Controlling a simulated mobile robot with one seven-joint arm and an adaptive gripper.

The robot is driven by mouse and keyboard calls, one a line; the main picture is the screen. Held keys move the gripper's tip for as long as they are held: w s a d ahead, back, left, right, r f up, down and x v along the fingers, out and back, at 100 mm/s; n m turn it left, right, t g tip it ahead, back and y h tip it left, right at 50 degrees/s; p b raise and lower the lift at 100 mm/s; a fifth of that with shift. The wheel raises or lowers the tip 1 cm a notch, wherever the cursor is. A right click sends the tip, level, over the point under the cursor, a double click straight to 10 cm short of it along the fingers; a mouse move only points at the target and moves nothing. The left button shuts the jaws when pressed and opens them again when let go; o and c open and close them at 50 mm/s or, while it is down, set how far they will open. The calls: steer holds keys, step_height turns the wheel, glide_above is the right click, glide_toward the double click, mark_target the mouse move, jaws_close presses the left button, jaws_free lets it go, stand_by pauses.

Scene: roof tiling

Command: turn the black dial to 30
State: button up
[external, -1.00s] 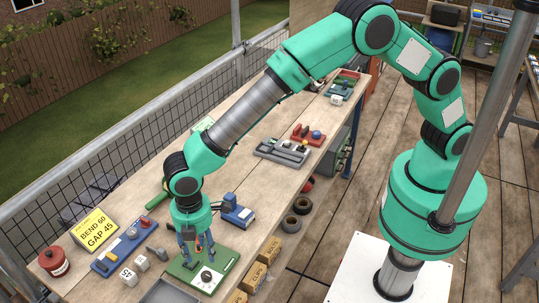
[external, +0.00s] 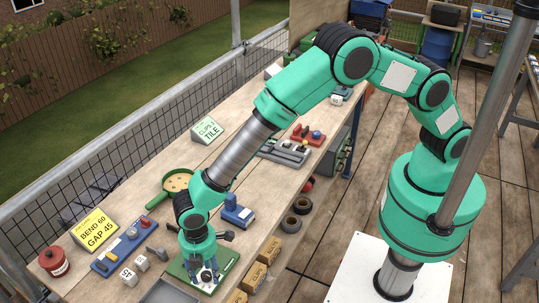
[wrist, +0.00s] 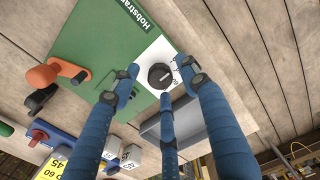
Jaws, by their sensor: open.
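The black dial (wrist: 160,76) sits on a white scale plate (wrist: 172,58) on a green board (wrist: 110,42), seen in the wrist view. The numbers on the plate are too small to read. The green board (external: 230,258) lies at the bench's front edge in the external view, where the dial is hidden by my fingers. My gripper (external: 205,276) is open and points down at the board. In the wrist view its three blue fingers spread around the dial, with nothing held. I cannot tell whether any finger touches the dial.
A grey tray (external: 170,292) is beside the board. Blue apparatus (external: 238,212) stands behind it. White number blocks (external: 129,277), a blue rail (external: 123,248), a yellow "BEND 60 GAP 45" sign (external: 95,232) and a red pot (external: 53,262) are to the left. A green pan (external: 172,184) lies farther back.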

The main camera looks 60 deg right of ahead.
jaws_close()
steer(key=shift+m, duration=0.4)
steer(key=m, duration=0.3)
steer(key=shift+m+p, duration=0.35)
steer(key=shift+m, duration=1.65)
jaws_free()
